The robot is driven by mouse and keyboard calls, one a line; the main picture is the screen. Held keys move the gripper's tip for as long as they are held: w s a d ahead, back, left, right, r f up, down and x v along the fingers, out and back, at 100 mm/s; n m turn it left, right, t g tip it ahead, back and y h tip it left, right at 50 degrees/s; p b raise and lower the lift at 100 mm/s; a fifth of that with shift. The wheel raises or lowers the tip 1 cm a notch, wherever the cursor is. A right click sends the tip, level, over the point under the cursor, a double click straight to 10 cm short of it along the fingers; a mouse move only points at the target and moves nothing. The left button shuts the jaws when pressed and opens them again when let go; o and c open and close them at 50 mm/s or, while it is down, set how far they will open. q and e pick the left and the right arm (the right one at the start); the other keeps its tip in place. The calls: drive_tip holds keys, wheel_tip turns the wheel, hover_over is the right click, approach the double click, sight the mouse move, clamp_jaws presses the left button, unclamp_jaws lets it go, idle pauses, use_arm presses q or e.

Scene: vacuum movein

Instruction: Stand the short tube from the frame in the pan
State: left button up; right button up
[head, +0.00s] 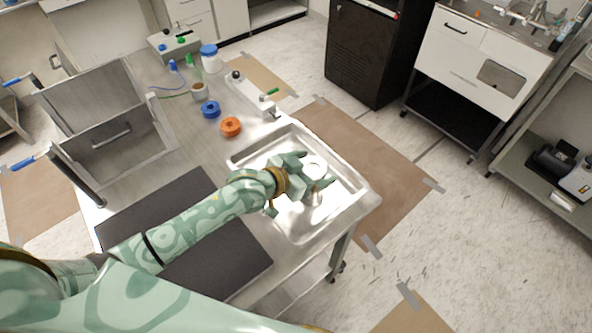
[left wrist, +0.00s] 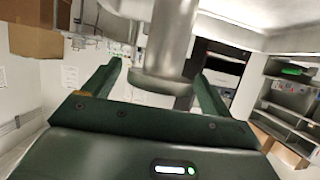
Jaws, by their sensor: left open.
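The metal pan (head: 240,161) is a shallow, shiny sunken tray at the right end of the steel bench. My left gripper (head: 317,169) is over the pan, with its green fingers open on either side of the short tube (head: 317,193). The tube is silvery, with a pale round end facing up. In the left wrist view the tube (left wrist: 170,40) shows large, its wide flange (left wrist: 160,82) between the open fingers of the left gripper (left wrist: 160,85). Whether its lower end touches the pan floor is hard to tell. My right gripper is not in view.
A grey upright frame (head: 112,133) with a handle stands at the bench's left. A dark mat (head: 190,225) lies in front. Orange (head: 230,127) and blue (head: 210,109) rings, a blue-capped jar (head: 210,60) and a small lever device (head: 250,92) stand behind the pan.

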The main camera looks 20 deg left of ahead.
use_arm(q)
drive_tip(key=p+v, duration=0.1)
drive_tip(key=v, duration=0.9)
drive_tip(key=shift+p, duration=0.35)
drive_tip(key=shift+s, duration=0.1)
